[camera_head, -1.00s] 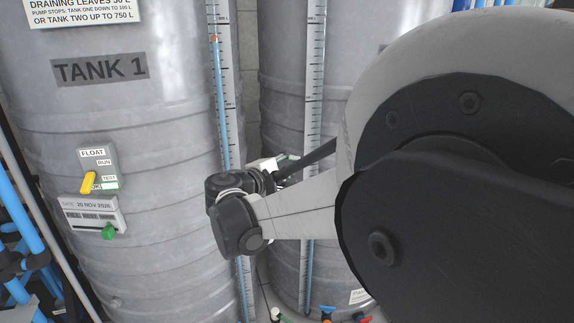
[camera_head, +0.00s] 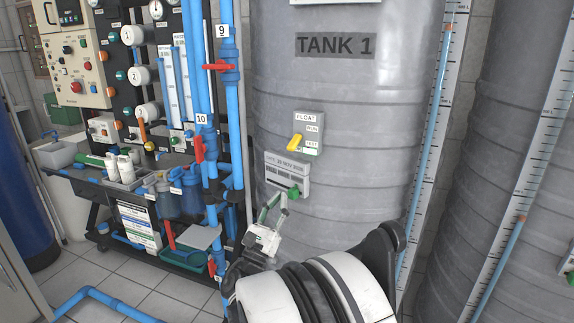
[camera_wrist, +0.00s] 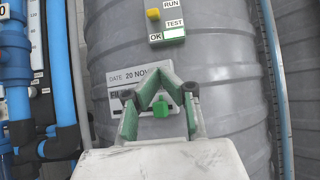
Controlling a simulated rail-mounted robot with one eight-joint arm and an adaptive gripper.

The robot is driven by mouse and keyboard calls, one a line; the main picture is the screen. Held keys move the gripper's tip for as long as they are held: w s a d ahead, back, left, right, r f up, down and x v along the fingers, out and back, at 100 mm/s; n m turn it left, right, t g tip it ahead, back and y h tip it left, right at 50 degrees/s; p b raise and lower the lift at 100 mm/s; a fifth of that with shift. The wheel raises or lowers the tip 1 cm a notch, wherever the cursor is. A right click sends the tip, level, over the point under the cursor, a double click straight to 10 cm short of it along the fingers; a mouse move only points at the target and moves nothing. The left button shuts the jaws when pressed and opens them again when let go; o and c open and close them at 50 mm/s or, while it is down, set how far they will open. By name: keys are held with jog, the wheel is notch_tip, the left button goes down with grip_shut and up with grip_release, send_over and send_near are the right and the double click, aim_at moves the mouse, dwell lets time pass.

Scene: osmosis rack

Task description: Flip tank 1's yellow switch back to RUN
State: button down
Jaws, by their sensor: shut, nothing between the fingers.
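Tank 1 (camera_head: 350,95) is a grey ribbed tank. Its grey float box (camera_head: 309,122) carries RUN and TEST labels. The yellow switch (camera_head: 295,142) on it slants down to the left, about level with TEST; it also shows at the top of the wrist view (camera_wrist: 153,14). My gripper (camera_head: 280,197) is shut and empty, in front of the tank and below the switch. In the wrist view its green-padded fingers (camera_wrist: 158,72) meet in a peak below the float box. I cannot tell how far they are from the tank.
Blue pipes with red valves (camera_head: 199,149) stand left of the tank. A level scale (camera_head: 430,130) runs down its right side.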

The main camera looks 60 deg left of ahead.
aim_at(294, 142)
jog(key=shift+s+a, duration=0.1)
jog(key=shift+s, duration=0.1)
jog(key=w+a+r+b, duration=0.2)
jog(key=w+r, duration=0.3)
jog(key=r, duration=0.4)
jog(key=shift+w+a+r, duration=0.3)
jog(key=shift+w+a, duration=0.05)
jog(key=shift+a, duration=0.05)
